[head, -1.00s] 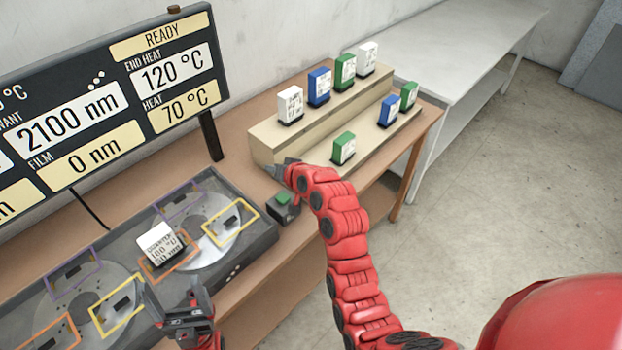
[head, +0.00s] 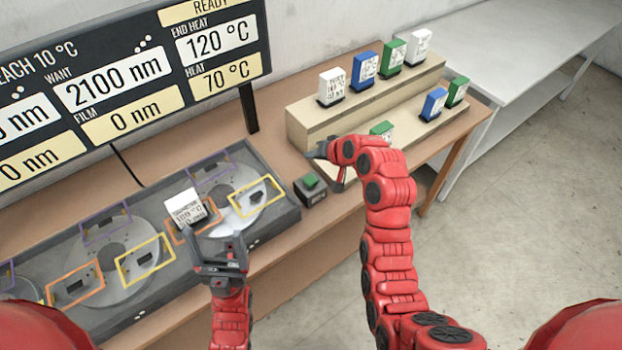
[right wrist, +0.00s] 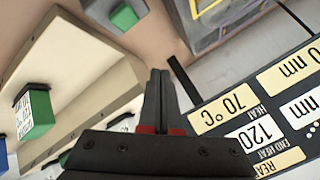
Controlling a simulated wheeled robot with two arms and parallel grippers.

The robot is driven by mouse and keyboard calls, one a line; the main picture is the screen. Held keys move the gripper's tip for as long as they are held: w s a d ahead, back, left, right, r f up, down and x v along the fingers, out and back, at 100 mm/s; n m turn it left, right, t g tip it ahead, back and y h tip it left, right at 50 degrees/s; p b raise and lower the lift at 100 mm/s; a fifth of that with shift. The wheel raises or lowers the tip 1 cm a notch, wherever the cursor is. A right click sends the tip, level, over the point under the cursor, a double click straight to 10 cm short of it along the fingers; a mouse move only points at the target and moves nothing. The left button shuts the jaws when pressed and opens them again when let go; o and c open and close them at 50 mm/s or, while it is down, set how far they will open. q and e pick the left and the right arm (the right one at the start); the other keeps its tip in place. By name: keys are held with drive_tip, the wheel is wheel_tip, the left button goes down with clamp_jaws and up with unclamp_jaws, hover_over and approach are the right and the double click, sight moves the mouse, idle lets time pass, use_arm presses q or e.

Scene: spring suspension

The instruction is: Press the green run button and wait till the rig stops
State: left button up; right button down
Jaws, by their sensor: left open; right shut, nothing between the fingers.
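The green run button (head: 311,181) sits on a small dark box (head: 314,196) at the right end of the rig (head: 285,222). It also shows at the top of the right wrist view (right wrist: 125,16). My right gripper (head: 319,152) is shut and empty, apart from the button and behind it in the head view. In the right wrist view its fingertips (right wrist: 160,74) are together. My left gripper (head: 216,240) is open over the front of the rig, close to a white block (head: 184,207) by an orange frame. The screen (head: 130,88) reads READY, film 0 nm, heat 70 °C.
A stepped beige stand (head: 300,128) with several white, blue and green blocks is behind and right of the button. My right arm partly hides one green block (head: 382,130). A pale table (head: 520,60) stands beyond. Bare brown tabletop lies around the button box.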

sight(313, 182)
wheel_tip(313, 182, down, 7)
drive_tip(key=shift+f+b, duration=0.1)
drive_tip(key=shift+b, duration=1.1)
drive_tip(key=shift+f, duration=0.35)
idle(0.8)
drive_tip(key=shift+f+b, duration=0.35)
drive_tip(key=shift+b, duration=0.3)
drive_tip(key=shift+f+b, duration=0.45)
drive_tip(key=shift+f, duration=0.15)
idle(0.3)
drive_tip(key=shift+r, duration=0.1)
idle(0.3)
drive_tip(key=shift+r, duration=0.9)
drive_tip(key=shift+r+p, duration=0.15)
drive_tip(key=shift+p, duration=0.2)
